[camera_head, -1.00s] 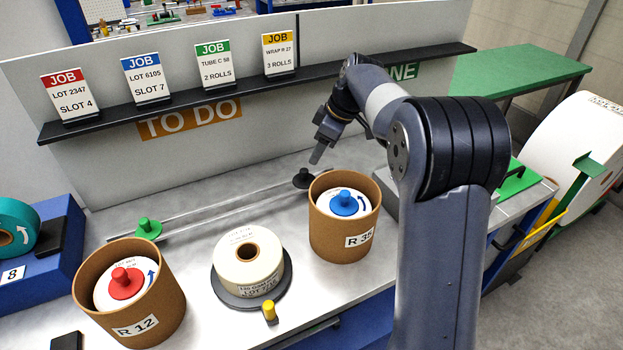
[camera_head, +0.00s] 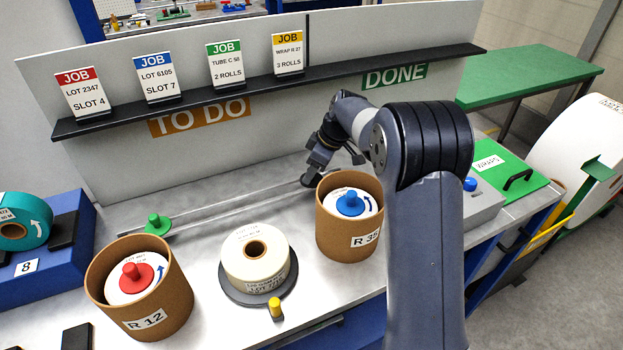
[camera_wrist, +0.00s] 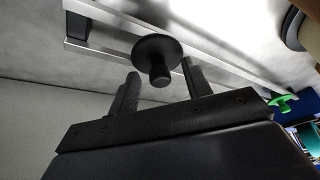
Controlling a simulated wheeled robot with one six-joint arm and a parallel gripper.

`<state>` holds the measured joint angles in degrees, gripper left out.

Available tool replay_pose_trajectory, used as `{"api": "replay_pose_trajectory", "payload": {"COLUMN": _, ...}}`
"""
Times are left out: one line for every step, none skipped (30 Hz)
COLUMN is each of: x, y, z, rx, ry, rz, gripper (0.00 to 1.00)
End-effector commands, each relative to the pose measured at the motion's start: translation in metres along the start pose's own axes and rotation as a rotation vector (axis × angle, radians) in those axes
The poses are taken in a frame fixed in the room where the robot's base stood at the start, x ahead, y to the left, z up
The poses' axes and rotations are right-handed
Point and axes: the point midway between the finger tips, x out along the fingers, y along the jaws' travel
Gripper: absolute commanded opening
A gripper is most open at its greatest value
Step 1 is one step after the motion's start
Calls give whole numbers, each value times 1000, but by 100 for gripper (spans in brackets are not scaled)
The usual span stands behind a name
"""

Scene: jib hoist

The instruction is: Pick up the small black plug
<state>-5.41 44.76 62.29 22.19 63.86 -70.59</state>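The small black plug, a round disc with a short knob, sits at the right end of the metal rails on the bench; its disc (camera_wrist: 156,48) shows clearly in the wrist view. In the head view the plug (camera_head: 307,182) is partly hidden by my gripper (camera_head: 316,168), which is low over it, behind the right brown tub. In the wrist view my gripper (camera_wrist: 160,72) is open, with one finger on each side of the plug's knob. Gaps show between the knob and both fingers.
The brown tub R 35 (camera_head: 331,236) with a blue plug (camera_head: 350,203) stands close in front of my gripper. A green plug (camera_head: 158,223) sits at the rails' left end. A black shelf (camera_head: 340,70) with job cards runs above. Tub R 12 (camera_head: 176,311) is front left.

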Motion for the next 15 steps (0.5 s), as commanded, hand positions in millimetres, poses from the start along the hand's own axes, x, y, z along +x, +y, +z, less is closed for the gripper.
{"api": "replay_pose_trajectory", "payload": {"x": 0, "y": 0, "z": 0, "rx": 0, "ry": 0, "rz": 0, "gripper": 43}}
{"api": "replay_pose_trajectory", "payload": {"x": 0, "y": 0, "z": 0, "rx": 0, "ry": 0, "rz": 0, "gripper": 41}}
{"api": "replay_pose_trajectory", "payload": {"x": 0, "y": 0, "z": 0, "rx": 0, "ry": 0, "rz": 0, "gripper": 38}}
{"api": "replay_pose_trajectory", "payload": {"x": 0, "y": 0, "z": 0, "rx": 0, "ry": 0, "rz": 0, "gripper": 35}}
{"api": "replay_pose_trajectory", "payload": {"x": 0, "y": 0, "z": 0, "rx": 0, "ry": 0, "rz": 0, "gripper": 33}}
{"api": "replay_pose_trajectory", "payload": {"x": 0, "y": 0, "z": 0, "rx": 0, "ry": 0, "rz": 1, "gripper": 29}}
{"api": "replay_pose_trajectory", "payload": {"x": 0, "y": 0, "z": 0, "rx": 0, "ry": 0, "rz": 1, "gripper": 27}}
{"api": "replay_pose_trajectory", "payload": {"x": 0, "y": 0, "z": 0, "rx": 0, "ry": 0, "rz": 1, "gripper": 24}}
{"api": "replay_pose_trajectory", "payload": {"x": 0, "y": 0, "z": 0, "rx": 0, "ry": 0, "rz": 1, "gripper": 21}}
{"api": "replay_pose_trajectory", "payload": {"x": 0, "y": 0, "z": 0, "rx": 0, "ry": 0, "rz": 1, "gripper": 19}}
{"api": "replay_pose_trajectory", "payload": {"x": -1, "y": 0, "z": 0, "rx": 0, "ry": 0, "rz": 1, "gripper": 16}}
{"api": "replay_pose_trajectory", "payload": {"x": -1, "y": 0, "z": 0, "rx": 0, "ry": 0, "rz": 1, "gripper": 13}}
{"api": "replay_pose_trajectory", "payload": {"x": -1, "y": 0, "z": 0, "rx": 0, "ry": 0, "rz": 1, "gripper": 11}}
{"api": "replay_pose_trajectory", "payload": {"x": -1, "y": 0, "z": 0, "rx": 0, "ry": 0, "rz": 1, "gripper": 8}}
{"api": "replay_pose_trajectory", "payload": {"x": -1, "y": 0, "z": 0, "rx": 0, "ry": 0, "rz": 1, "gripper": 5}}
